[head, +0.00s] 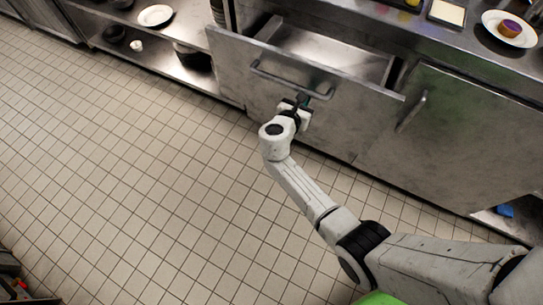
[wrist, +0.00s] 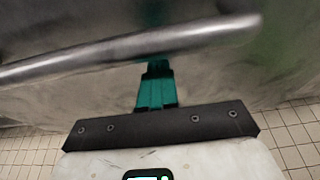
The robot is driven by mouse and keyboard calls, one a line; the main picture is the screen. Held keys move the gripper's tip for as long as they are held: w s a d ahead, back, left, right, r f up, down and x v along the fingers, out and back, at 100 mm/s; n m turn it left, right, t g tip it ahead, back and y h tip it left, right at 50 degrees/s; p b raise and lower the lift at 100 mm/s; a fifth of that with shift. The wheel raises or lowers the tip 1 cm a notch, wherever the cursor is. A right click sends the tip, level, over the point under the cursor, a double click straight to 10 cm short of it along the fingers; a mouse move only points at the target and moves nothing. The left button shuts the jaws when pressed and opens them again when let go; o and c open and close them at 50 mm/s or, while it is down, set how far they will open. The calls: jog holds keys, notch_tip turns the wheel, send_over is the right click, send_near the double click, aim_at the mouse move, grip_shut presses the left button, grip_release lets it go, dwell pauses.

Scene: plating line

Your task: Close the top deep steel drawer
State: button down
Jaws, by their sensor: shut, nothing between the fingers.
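The top deep steel drawer (head: 312,85) stands open in the head view, its bare metal inside (head: 320,50) showing behind the front panel. A bar handle (head: 288,82) runs across its front, and in the wrist view the handle (wrist: 130,48) crosses the upper part of the picture. My gripper (head: 303,98) is at the drawer front, just below the handle. In the wrist view my gripper's teal fingers (wrist: 155,85) are together with nothing between them, and their tips reach up to the handle. I cannot tell whether they touch the handle or the panel.
A second steel front with its own handle (head: 412,110) is to the right. The counter above holds a plate (head: 510,28) with food. A low shelf (head: 160,60) with dishes is to the left. The tiled floor (head: 130,160) is clear.

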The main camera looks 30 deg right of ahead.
aim_at(309, 88)
jog(key=w+d+b, duration=0.6)
jog(key=w+d, duration=0.2)
jog(key=d, duration=0.5)
jog(key=shift+d, duration=0.4)
jog(key=shift+d+r, duration=0.15)
jog(key=shift+r, duration=0.05)
jog(key=p+v, duration=0.1)
jog(key=v, duration=0.3)
jog(key=f+p+v, duration=0.1)
jog(key=v, duration=0.4)
jog(key=p+v, duration=0.2)
jog(key=v, duration=0.3)
jog(key=shift+a+f, duration=0.3)
jog(key=shift+a, duration=0.2)
